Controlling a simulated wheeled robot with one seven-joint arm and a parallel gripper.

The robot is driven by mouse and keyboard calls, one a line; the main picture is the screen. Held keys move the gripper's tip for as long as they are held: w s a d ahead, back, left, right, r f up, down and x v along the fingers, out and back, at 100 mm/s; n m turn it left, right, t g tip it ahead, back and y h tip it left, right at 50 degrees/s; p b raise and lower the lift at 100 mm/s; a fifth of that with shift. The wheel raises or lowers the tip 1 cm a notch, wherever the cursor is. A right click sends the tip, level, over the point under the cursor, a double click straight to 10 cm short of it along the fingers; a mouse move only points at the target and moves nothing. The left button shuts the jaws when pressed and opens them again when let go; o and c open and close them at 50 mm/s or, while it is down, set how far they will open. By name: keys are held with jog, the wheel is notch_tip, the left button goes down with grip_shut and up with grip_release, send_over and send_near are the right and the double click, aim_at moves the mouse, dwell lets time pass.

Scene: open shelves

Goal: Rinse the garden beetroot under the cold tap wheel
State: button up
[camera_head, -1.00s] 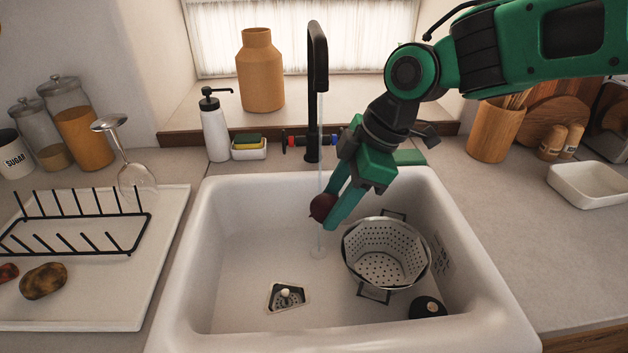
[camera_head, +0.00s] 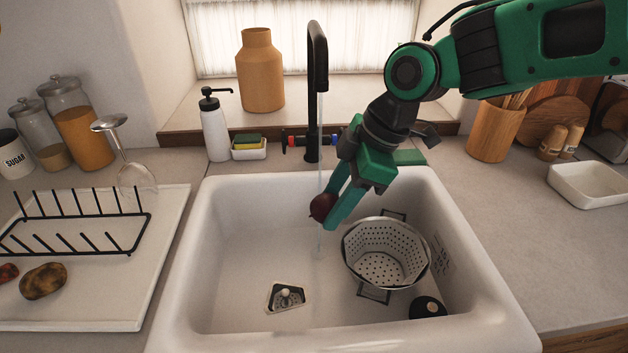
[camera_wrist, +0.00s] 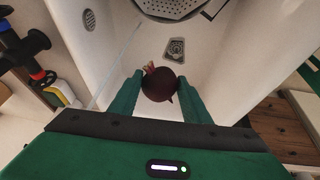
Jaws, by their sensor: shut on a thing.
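The dark red beetroot (camera_head: 321,207) is held above the sink floor, between the fingertips of my gripper (camera_head: 335,208). In the wrist view, the beetroot (camera_wrist: 160,85) sits between both green fingers, with its stem stub showing. The black tap (camera_head: 315,85) stands behind the sink. A thin water stream (camera_head: 320,150) falls from it and passes at the beetroot in the head view. In the wrist view the stream (camera_wrist: 124,48) appears left of the beetroot; contact is hard to tell. A red wheel (camera_head: 284,142) and a partly hidden blue wheel (camera_head: 340,135) flank the tap base.
In the white sink (camera_head: 245,215), a metal colander (camera_head: 385,255) stands right of the beetroot and a drain strainer (camera_head: 286,297) lies front left. A drying rack (camera_head: 75,220) and a potato (camera_head: 43,281) are on the left drainboard. A white dish (camera_head: 590,185) is at right.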

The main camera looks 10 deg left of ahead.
jog(key=s+d+r, duration=0.1)
jog(key=s+r, duration=0.3)
jog(key=shift+s+d, duration=0.3)
jog(key=shift+s, duration=0.05)
dwell(0.8)
